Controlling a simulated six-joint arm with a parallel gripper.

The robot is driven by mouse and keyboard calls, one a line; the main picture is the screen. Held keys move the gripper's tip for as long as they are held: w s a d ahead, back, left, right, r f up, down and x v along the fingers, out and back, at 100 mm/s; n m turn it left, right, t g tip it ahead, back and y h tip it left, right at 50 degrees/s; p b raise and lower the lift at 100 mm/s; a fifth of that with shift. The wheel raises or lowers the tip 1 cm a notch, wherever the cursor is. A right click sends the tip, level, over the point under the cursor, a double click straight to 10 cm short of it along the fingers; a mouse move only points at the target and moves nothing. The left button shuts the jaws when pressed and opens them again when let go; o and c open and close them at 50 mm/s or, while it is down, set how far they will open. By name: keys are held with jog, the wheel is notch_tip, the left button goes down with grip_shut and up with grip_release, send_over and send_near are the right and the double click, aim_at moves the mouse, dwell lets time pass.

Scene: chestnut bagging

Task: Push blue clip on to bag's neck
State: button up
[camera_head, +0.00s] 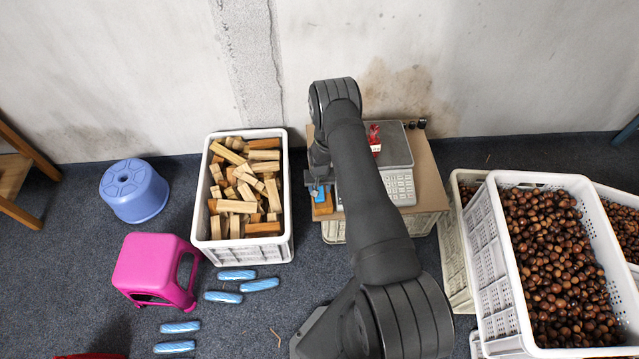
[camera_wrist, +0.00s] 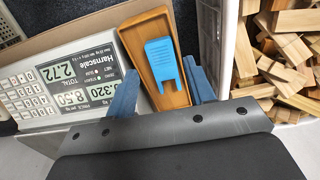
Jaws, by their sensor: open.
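The blue clip (camera_wrist: 162,62) lies in a small brown wooden tray (camera_wrist: 177,92) beside the scale's keypad and display. My gripper (camera_wrist: 163,88) is open, and its two blue fingers stand apart on either side of the tray's near part, with nothing held between them. In the head view my gripper (camera_head: 318,187) is low at the left edge of the scale, over the tray (camera_head: 323,208). The bag (camera_head: 375,137), with red on it, stands on the scale plate behind my arm. Its neck is too small and partly hidden to make out.
The scale (camera_head: 397,150) sits on a cardboard-coloured top (camera_head: 428,185). A white crate of wooden blocks (camera_head: 283,190) stands close to the left of my gripper. Chestnut crates (camera_head: 496,260) stand at the right. A blue stool (camera_head: 135,190) and pink stool (camera_head: 150,265) are far left.

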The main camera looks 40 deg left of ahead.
aim_at(319, 198)
jog(key=shift+f, duration=2.5)
jog(key=c, duration=0.6)
jog(key=shift+r, duration=3.5)
